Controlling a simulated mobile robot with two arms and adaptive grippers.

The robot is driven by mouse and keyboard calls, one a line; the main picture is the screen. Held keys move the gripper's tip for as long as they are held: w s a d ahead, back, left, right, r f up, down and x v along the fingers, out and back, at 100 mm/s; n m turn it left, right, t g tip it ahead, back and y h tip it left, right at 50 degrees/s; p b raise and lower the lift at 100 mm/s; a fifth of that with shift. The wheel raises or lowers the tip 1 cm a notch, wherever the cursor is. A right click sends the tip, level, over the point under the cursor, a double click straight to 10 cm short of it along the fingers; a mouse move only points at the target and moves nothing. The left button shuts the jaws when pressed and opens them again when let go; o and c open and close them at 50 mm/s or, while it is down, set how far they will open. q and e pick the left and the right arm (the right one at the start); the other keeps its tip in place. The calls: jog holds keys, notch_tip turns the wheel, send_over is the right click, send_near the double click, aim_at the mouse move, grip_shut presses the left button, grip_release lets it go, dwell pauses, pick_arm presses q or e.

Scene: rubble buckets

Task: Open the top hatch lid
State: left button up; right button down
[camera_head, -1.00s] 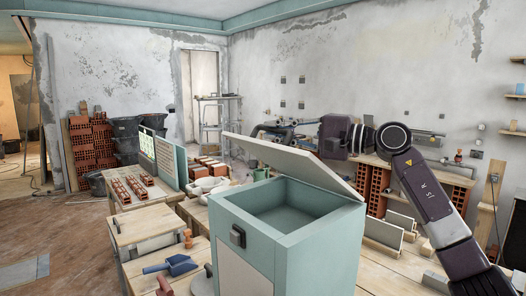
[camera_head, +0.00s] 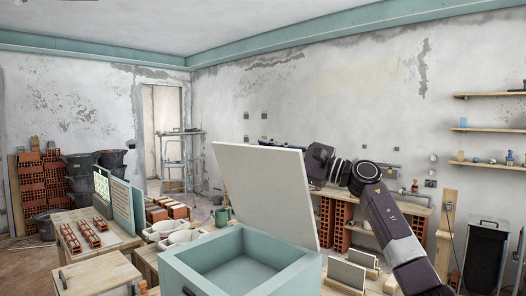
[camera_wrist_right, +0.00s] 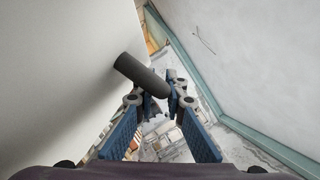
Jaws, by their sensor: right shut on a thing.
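The hatch lid (camera_head: 262,190) is a pale panel, raised steeply along the far side of a teal box (camera_head: 190,268). The box's opening faces up and its inside looks empty. My right gripper (camera_head: 271,143) is behind the lid's top edge and mostly hidden by it. In the right wrist view the lid's outer face (camera_wrist_right: 55,65) fills the left side. A dark cylindrical handle (camera_wrist_right: 138,73) sticks out from it, and my right gripper (camera_wrist_right: 162,97) is shut on it near its end. My left gripper is not in view.
Brick-laden benches (camera_head: 85,236) and a teal-backed board (camera_head: 126,210) stand at the left. A ladder (camera_head: 182,165) is at the far wall. Shelves (camera_head: 487,166) hang at the right. The space above the box is clear.

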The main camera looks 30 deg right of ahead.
jog(key=shift+d, duration=0.15)
jog(key=c, duration=2.2)
grip_release()
jog(key=shift+c, duration=0.2)
jog(key=shift+s+d, duration=0.1)
jog(key=shift+s+d+f, duration=0.15)
jog(key=shift+s+f, duration=0.05)
jog(key=v, duration=1.1)
jog(key=shift+s+d, duration=0.1)
